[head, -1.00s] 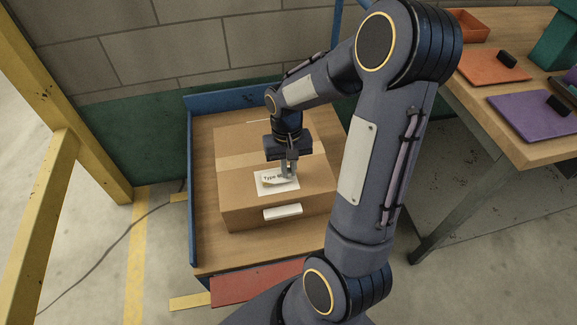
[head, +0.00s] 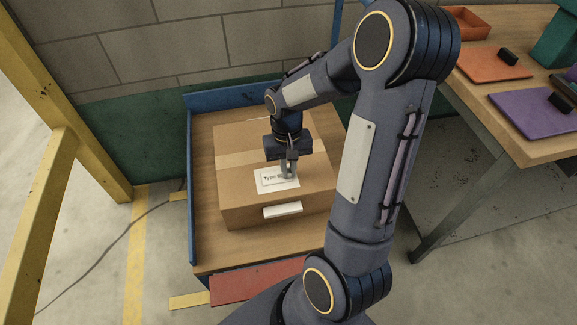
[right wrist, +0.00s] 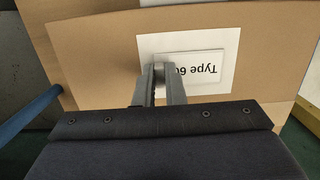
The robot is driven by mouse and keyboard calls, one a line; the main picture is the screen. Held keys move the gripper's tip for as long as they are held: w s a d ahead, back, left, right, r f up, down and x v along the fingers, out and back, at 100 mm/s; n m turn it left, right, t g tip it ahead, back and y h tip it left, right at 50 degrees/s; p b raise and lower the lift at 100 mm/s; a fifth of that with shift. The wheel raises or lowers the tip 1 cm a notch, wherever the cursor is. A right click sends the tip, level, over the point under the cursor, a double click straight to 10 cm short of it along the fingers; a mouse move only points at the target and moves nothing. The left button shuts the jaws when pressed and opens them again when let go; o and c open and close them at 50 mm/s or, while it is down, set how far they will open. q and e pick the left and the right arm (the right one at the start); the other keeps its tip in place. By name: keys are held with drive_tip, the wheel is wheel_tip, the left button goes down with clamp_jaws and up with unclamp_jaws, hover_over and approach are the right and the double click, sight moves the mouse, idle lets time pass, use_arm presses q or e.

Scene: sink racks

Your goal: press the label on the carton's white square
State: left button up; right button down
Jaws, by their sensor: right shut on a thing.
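The brown carton (head: 235,205) sits on a wooden-topped cart with a white square (head: 262,188) on its top face. A label (head: 270,178) with printed text starting "Type" lies over the white square, roughly level with it; whether it touches all over I cannot tell. The label (right wrist: 205,68) also shows in the right wrist view, with white square (right wrist: 150,45) visible around it. My right gripper (head: 288,173) points down and is shut on the label at its right side, hiding part of the text. My left gripper is not in view.
The cart (head: 205,250) has a blue rim on its left and back sides. A table (head: 515,140) at right holds orange and purple plates. A yellow frame (head: 75,100) stands at left.

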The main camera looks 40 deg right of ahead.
drive_tip(key=c, duration=1.4)
unclamp_jaws()
drive_tip(key=shift+c, duration=0.2)
drive_tip(key=r+p, duration=0.1)
drive_tip(key=r, duration=0.4)
drive_tip(key=r+p, duration=0.1)
drive_tip(key=r, duration=0.1)
drive_tip(key=shift+w+d+r+p, duration=0.2)
drive_tip(key=shift+w+r+p, duration=0.15)
drive_tip(key=shift+w, duration=0.05)
drive_tip(key=s+a+r+n+t+y, duration=0.35)
drive_tip(key=s+a+r+t, duration=0.45)
drive_tip(key=s+a, duration=0.55)
wheel_tip(320, 180, up, 22)
drive_tip(key=g+p, duration=0.1)
drive_tip(key=p, duration=1.9)
drive_tip(key=shift+w+f+n+p, duration=0.25)
drive_tip(key=shift+w+n+p, duration=0.1)
drive_tip(key=shift+w, duration=0.05)
